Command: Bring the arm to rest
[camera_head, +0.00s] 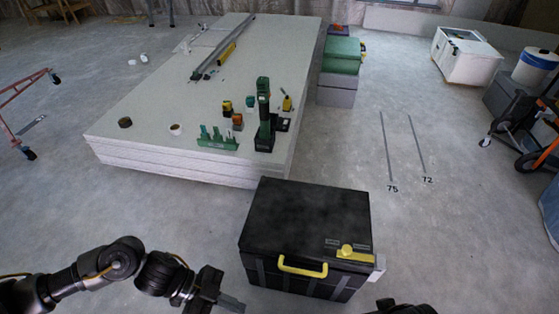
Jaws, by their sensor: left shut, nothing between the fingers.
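My left arm comes in from the lower left, low in the head view. My left gripper (230,303) is at its end, near the bottom edge. It is shut and empty, its fingers pointing right and down. It is apart from the black box (305,222) with the yellow handle, to the left of that box's front. A dark part at the bottom edge right of the box may belong to my right arm. No right gripper fingers show.
A stack of white panels (150,105) stands beyond the box, with green and black tools and small rolls on top. Grey and green cases (337,90) stand to its right. A red metal frame (22,90) is at far left. The floor at right, with marks 75 and 72, is clear.

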